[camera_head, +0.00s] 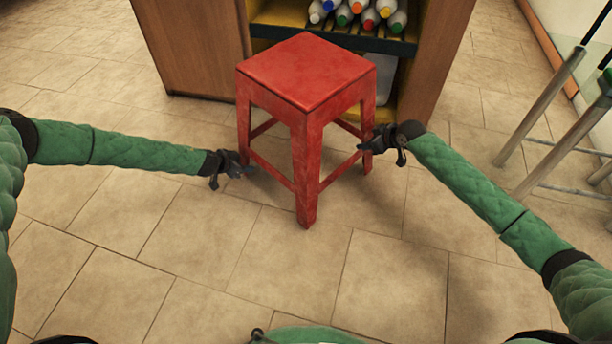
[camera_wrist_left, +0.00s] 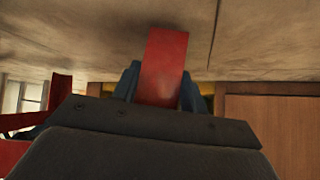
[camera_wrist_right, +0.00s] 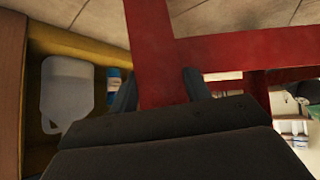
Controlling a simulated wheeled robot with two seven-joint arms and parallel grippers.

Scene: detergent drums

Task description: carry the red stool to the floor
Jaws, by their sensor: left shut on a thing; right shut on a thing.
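The red stool (camera_head: 305,72) stands upright in the middle of the head view, in front of a shelf unit. My left gripper (camera_head: 244,170) is shut on its left leg, low down; that red leg (camera_wrist_left: 165,60) sits between the fingers in the left wrist view. My right gripper (camera_head: 366,147) is shut on its right leg, and the red leg (camera_wrist_right: 153,50) shows between the fingers in the right wrist view. The front leg reaches lowest in the head view. I cannot tell whether its foot touches the floor (camera_head: 215,260).
Behind the stool is a wooden shelf unit (camera_head: 190,50) with several coloured-capped bottles (camera_head: 360,15) on a rack. A white jug (camera_wrist_right: 68,90) stands inside it. A metal-legged frame (camera_head: 545,110) is at the right. Tiled floor in front is clear.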

